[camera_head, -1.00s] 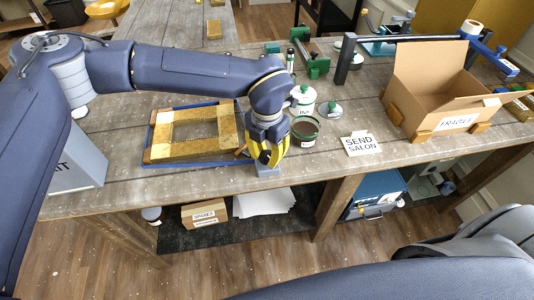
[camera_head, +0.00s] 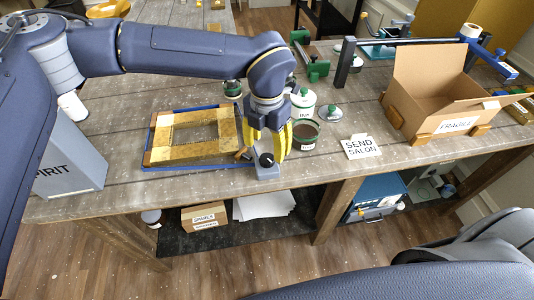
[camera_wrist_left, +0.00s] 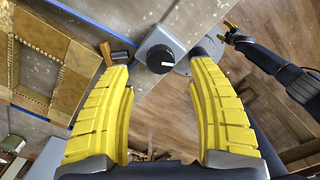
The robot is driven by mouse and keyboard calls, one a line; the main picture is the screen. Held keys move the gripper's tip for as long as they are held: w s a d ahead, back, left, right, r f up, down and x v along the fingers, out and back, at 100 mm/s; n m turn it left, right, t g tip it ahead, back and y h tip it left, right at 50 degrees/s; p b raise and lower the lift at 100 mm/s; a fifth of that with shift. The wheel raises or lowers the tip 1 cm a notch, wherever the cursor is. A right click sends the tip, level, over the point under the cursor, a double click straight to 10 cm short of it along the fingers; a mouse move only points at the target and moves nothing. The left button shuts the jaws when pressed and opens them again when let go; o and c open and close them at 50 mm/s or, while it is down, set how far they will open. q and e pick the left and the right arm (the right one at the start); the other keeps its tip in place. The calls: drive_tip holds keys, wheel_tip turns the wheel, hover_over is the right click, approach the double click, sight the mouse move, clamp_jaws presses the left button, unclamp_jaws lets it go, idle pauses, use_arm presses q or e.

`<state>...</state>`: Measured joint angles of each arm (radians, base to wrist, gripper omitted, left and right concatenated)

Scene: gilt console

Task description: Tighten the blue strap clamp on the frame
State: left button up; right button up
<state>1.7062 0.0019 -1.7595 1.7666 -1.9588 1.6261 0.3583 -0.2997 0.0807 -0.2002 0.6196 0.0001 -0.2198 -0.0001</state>
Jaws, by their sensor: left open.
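The gilt frame (camera_head: 160,154) lies flat at the left of the bench, with the blue strap (camera_head: 152,126) along its outer edges. In the left wrist view the frame (camera_wrist_left: 62,55) is at the left. A small brown-handled piece (camera_wrist_left: 118,56) sticks out near its corner. A grey block with a black knob (camera_head: 266,160) sits at the bench's front edge; I cannot tell whether it belongs to the clamp. My left gripper (camera_head: 268,148) is open above it, with the knob (camera_wrist_left: 159,58) between and beyond the yellow fingertips. My right gripper (camera_wrist_left: 236,34) appears small; its opening is unclear.
A green-rimmed pot (camera_head: 305,134) and a white lidded tin (camera_head: 303,103) stand close right of the left gripper. A card (camera_head: 361,146) and an open cardboard box (camera_head: 432,92) are farther right.

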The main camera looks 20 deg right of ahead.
sight(267, 158)
use_arm(q)
wheel_tip(267, 158, up, 7)
idle(0.4)
